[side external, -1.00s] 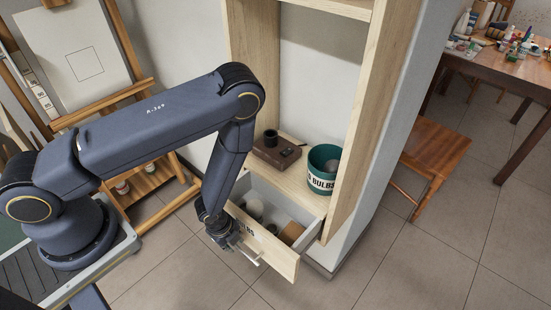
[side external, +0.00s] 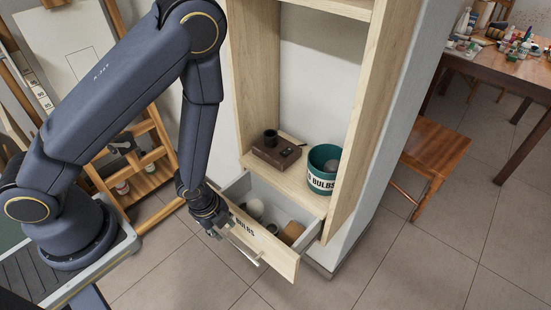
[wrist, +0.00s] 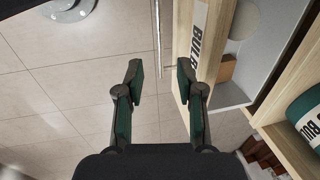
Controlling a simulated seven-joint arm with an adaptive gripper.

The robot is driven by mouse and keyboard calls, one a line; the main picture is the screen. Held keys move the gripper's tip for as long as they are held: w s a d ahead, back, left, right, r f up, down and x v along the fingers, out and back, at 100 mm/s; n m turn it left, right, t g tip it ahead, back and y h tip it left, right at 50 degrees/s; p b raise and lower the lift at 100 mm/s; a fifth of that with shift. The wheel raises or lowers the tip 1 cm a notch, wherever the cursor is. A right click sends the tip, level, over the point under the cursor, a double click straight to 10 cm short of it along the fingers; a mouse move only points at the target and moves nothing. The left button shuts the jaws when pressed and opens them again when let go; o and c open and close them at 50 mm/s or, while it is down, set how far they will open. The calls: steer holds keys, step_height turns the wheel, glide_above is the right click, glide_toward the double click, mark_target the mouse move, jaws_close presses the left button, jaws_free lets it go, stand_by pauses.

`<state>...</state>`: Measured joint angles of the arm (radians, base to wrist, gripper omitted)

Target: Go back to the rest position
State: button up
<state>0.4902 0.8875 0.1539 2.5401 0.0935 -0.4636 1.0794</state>
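My gripper (wrist: 160,82) is open and empty in the wrist view, its two dark green fingers spread apart. In the side view my gripper (side external: 217,230) hangs at the left front of the open drawer (side external: 274,254), close to its bar handle (side external: 244,249). I cannot tell there whether it touches the drawer. The drawer is pulled out of the wooden cabinet and its front is lettered "BULBS".
A green "BULBS" pot (side external: 322,178) and a brown box with a dark cup (side external: 276,151) stand on the shelf above the drawer. An easel (side external: 150,140) stands behind my arm. A chair (side external: 432,148) and a cluttered table (side external: 510,72) are at the right. The floor in front is clear.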

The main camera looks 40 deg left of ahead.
steer(key=shift+s+r, duration=0.1)
steer(key=shift+r, duration=0.4)
steer(key=w+a+r+n+t, duration=0.15)
steer(key=w+r, duration=0.25)
steer(key=r, duration=0.4)
steer(key=w+r+n+t+h, duration=0.1)
steer(key=w+r+n+t, duration=0.2)
steer(key=r, duration=0.5)
steer(key=w+a+r+n+t, duration=0.1)
steer(key=w+r+t, duration=0.1)
steer(key=w+r, duration=0.45)
steer(key=s+a+r+n+y, duration=0.1)
steer(key=s+a+r+n, duration=0.2)
steer(key=r, duration=0.4)
steer(key=s+a+r+n, duration=0.1)
steer(key=s+r+n, duration=0.35)
steer(key=r, duration=0.25)
steer(key=s+f+n+g, duration=0.1)
steer(key=s+n+g, duration=0.2)
steer(key=s, duration=0.7)
steer(key=shift+a+f+n, duration=0.15)
steer(key=shift+f+n, duration=0.1)
steer(key=shift+n, duration=0.75)
